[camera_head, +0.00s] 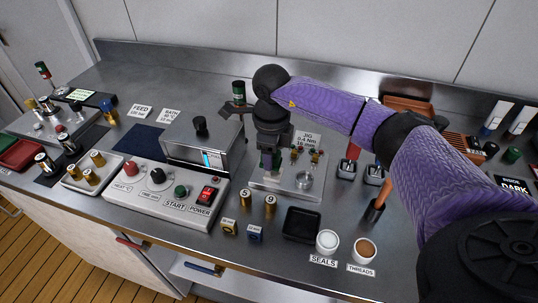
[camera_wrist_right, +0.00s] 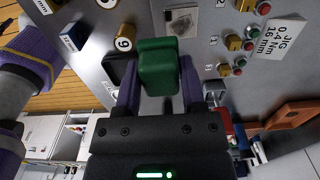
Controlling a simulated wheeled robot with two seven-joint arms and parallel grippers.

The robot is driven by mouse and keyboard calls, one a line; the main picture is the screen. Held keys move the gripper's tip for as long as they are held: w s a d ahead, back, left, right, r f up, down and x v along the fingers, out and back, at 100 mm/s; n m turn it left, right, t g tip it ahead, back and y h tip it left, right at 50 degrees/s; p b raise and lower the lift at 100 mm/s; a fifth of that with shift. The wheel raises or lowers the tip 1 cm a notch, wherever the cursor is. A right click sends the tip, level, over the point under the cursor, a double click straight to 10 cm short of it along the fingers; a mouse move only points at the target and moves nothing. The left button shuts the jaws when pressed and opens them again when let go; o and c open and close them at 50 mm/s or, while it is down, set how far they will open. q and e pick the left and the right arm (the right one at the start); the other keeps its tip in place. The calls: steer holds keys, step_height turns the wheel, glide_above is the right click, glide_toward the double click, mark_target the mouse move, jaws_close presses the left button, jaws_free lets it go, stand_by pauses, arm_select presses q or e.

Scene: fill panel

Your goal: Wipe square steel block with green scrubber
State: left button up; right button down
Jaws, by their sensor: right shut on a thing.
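My right gripper (camera_head: 269,163) points down over the left part of the jig plate (camera_head: 287,186) in the head view. In the right wrist view, my right gripper (camera_wrist_right: 157,90) is shut on the green scrubber (camera_wrist_right: 158,66), which sits between its two fingers. I cannot tell whether the two touch. In the head view the gripper hides most of this spot. My left gripper is not in view.
A black tray (camera_head: 301,225) and a white cup (camera_head: 327,242) stand near the front edge.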

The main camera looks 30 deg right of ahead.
steer(key=shift+r+p, duration=0.75)
steer(key=shift+r, duration=0.4)
